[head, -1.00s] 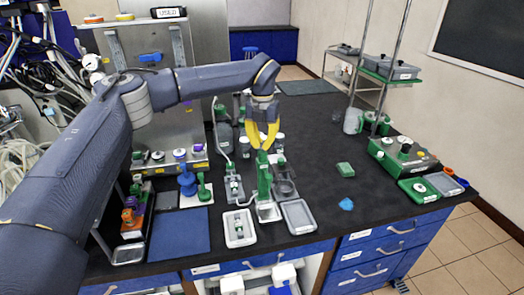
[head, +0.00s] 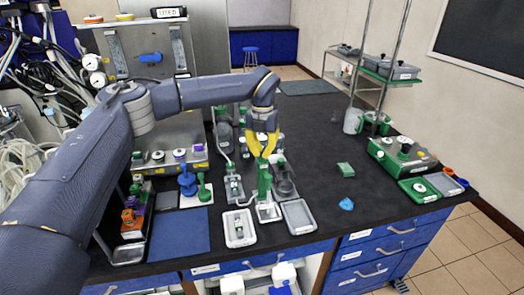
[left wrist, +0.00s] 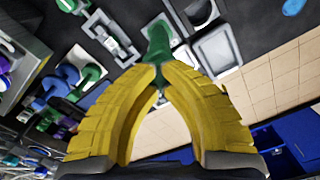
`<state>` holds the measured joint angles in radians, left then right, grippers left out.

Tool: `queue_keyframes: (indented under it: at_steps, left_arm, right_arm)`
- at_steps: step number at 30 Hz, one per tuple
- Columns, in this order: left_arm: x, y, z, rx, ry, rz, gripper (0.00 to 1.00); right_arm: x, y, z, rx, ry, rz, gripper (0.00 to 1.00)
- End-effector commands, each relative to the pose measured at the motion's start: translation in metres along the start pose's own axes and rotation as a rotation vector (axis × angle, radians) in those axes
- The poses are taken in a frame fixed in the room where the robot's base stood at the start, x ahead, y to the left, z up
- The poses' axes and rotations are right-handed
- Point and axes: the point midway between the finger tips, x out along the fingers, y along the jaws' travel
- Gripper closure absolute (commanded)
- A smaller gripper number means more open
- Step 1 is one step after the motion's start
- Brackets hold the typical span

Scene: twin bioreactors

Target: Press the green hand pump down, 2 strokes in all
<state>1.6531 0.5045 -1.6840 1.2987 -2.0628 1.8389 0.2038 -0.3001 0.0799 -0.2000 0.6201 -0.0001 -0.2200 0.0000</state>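The green hand pump (head: 264,182) stands upright on the bench, with a pale base near the front edge. My left gripper (head: 262,155) is right above it, pointing down. In the left wrist view the pump's green top (left wrist: 157,42) lies just beyond the yellow fingertips (left wrist: 162,72). The fingertips are close together and look shut, at or almost at the pump's top; I cannot tell whether they touch it. My right gripper is in neither view.
A grey tray (head: 299,217) and a white tray (head: 239,229) flank the pump. Blue and green pumps (head: 187,180) stand to the left. A green block (head: 345,169) and a blue item (head: 346,204) lie to the right, with bare bench around them.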

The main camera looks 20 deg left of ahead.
Motion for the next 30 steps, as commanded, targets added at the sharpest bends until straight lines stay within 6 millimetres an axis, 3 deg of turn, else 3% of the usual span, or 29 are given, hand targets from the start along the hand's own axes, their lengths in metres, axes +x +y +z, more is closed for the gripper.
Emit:
queue_keyframes:
  at_steps: [14,30]
  left_arm:
    - [0.003,0.000,-0.001,0.000,0.002,0.001,1.00]
    - [-0.027,0.000,0.000,0.001,0.000,0.001,1.00]
  right_arm:
    - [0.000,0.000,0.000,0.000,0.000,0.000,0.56]
    - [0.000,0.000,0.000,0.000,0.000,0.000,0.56]
